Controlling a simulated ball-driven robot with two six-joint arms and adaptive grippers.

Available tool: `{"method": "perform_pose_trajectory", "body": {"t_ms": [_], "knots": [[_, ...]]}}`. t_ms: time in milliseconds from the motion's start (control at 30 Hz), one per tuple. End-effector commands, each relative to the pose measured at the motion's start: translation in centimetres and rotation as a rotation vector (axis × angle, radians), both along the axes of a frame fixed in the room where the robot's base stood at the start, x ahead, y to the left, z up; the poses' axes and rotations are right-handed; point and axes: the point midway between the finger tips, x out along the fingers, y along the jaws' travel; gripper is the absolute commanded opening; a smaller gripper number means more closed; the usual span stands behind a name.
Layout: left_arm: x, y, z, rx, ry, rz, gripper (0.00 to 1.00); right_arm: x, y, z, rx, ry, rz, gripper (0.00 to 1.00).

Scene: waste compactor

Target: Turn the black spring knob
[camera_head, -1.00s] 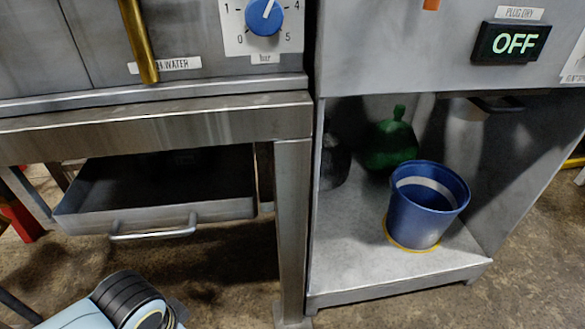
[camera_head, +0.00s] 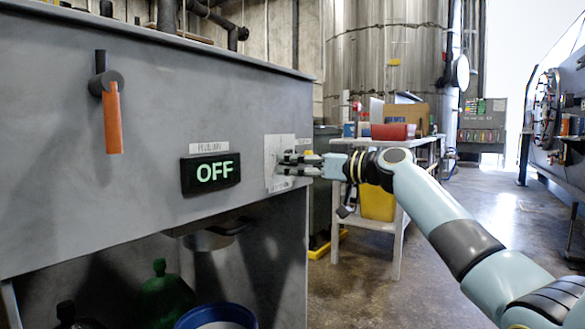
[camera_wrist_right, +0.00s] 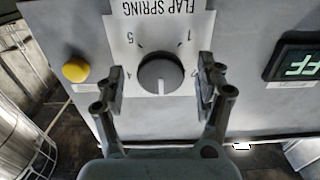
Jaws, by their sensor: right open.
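The black spring knob (camera_wrist_right: 160,74) shows in the right wrist view on a white plate (camera_wrist_right: 128,32) labelled FLAP SPRING, with numbers around it. The view is upside down, and the knob's white mark points down in the picture. My right gripper (camera_wrist_right: 161,88) is open, with one finger on each side of the knob and visible gaps to it. In the head view the right gripper (camera_head: 287,164) is at the white plate on the right end of the grey panel, and the knob is hidden by the fingers. My left gripper is in neither view now.
A display reading OFF (camera_head: 210,173) is left of the plate. An orange lever (camera_head: 112,118) hangs farther left. A yellow button (camera_wrist_right: 75,70) sits beside the plate. A blue bucket (camera_head: 217,317) and green bottle (camera_head: 163,298) stand below. A bench (camera_head: 398,226) stands behind the arm.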

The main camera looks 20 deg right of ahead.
Motion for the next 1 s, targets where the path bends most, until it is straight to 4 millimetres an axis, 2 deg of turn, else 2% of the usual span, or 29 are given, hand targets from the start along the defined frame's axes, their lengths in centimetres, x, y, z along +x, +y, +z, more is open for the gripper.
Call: {"method": "perform_pose_trajectory", "body": {"t_ms": [367, 800, 1000], "knots": [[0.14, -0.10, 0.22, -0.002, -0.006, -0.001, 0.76, 0.62, 0.54, 0.01, 0.001, 0.001, 0.001, 0.71], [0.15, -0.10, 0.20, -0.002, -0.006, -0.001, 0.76, 0.60, 0.51, -0.01, 0.001, 0.001, 0.000, 0.16], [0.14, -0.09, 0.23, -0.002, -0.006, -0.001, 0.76, 0.60, 0.50, 0.01, 0.011, 0.009, 0.000, 0.16]]}}
